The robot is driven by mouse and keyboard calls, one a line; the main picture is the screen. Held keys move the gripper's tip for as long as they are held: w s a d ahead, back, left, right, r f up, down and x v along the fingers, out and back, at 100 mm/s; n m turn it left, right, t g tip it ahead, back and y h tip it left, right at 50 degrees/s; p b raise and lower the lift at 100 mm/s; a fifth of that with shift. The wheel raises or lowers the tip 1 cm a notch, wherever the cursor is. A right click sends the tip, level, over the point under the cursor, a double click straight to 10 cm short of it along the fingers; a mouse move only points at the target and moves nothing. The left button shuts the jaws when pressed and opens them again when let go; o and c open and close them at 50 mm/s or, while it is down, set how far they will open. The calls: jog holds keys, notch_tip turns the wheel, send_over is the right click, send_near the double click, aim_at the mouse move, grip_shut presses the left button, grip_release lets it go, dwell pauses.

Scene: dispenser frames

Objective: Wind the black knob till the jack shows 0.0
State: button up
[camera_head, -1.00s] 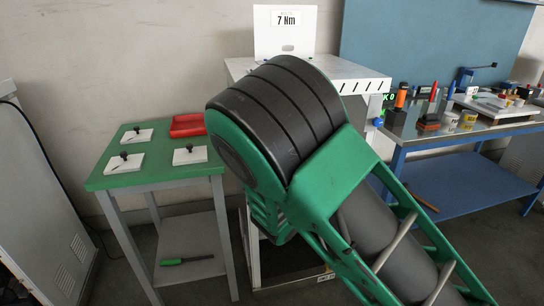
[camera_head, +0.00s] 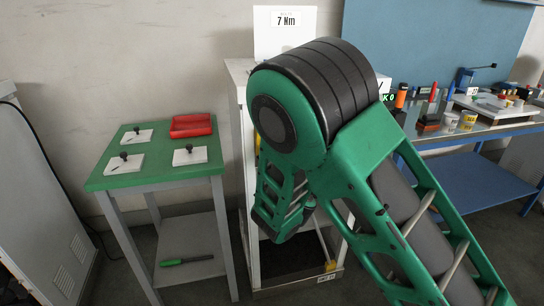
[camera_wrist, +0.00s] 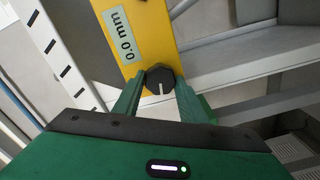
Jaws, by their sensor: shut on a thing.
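In the wrist view a yellow jack (camera_wrist: 147,22) carries a pale label that reads 0.0 mm (camera_wrist: 118,33). The black knob (camera_wrist: 160,77) sits below the label, with a white mark pointing down in the picture. My gripper (camera_wrist: 160,92) has its two green fingers either side of the knob and is shut on it. In the head view my green arm covers the gripper and the knob. Only slivers of yellow show beside it.
A white frame (camera_head: 239,75) stands behind my arm, with a 7 Nm sign (camera_head: 286,19) on top. A green table (camera_head: 155,175) with a red tray (camera_head: 191,125) is on the left. A blue bench (camera_head: 466,188) with tools is on the right.

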jog(key=shift+w+d, duration=0.1)
jog(key=shift+d, duration=0.2)
jog(key=o, duration=1.1)
jog(key=shift+f, duration=0.1)
jog(key=shift+c, duration=0.2)
jog(key=shift+a, duration=0.1)
jog(key=v, duration=1)
jog(key=shift+s, duration=0.35)
